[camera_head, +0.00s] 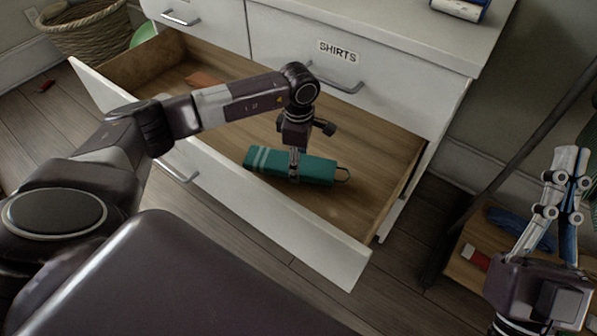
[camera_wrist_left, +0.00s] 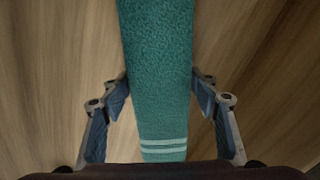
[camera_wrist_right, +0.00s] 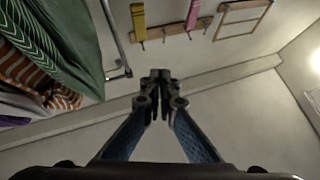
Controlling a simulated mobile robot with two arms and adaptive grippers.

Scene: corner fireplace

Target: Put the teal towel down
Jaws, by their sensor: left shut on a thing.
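The teal towel (camera_head: 318,171), folded and rolled long with pale stripes at one end, lies along the wooden floor of the open drawer (camera_head: 345,228). My left gripper (camera_head: 294,177) points down into the drawer, its fingers around the towel's middle. In the left wrist view the towel (camera_wrist_left: 158,70) runs between the two fingers (camera_wrist_left: 160,92), which press on its sides; wood grain shows on both sides. My right gripper (camera_head: 570,160) is raised at the right, away from the drawer. Its fingertips meet with nothing between them in the right wrist view (camera_wrist_right: 160,82).
The drawer is in a white dresser (camera_head: 400,45), below a SHIRTS label (camera_head: 338,52). An orange-brown item (camera_head: 203,79) lies at the drawer's back left. A wicker basket (camera_head: 88,30) stands at the far left. A dark pole (camera_head: 505,165) and a low wooden surface (camera_head: 462,268) are at the right.

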